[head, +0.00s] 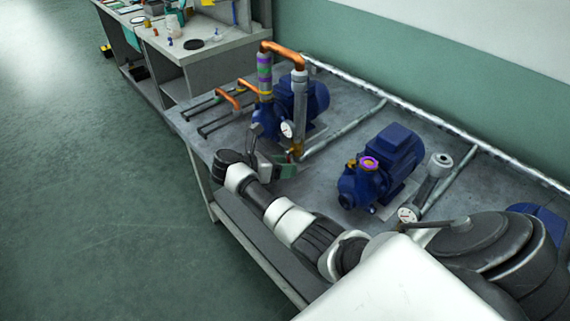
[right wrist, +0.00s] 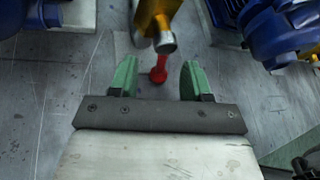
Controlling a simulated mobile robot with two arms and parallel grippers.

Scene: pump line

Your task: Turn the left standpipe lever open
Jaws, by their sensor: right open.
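The left standpipe (head: 299,95) rises grey from the bench, with a copper bend at its top, a round gauge (head: 287,129) and a brass valve (head: 297,149) low down. In the right wrist view the brass valve (right wrist: 154,18) has a silver end and a red lever (right wrist: 158,74) beside it. My right gripper (head: 277,161) is low beside the valve in the head view. In the right wrist view its green fingers (right wrist: 158,68) are apart, with the red lever in the gap between them and no visible contact. The head view does not show the lever clearly. My left gripper is not in view.
A blue pump (head: 302,98) stands behind the left standpipe. Another blue pump (head: 384,165) and a second standpipe (head: 433,180) stand to the right. A steel pipe (head: 430,118) runs along the wall. A workbench (head: 205,52) with small items stands farther back. Floor is clear at left.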

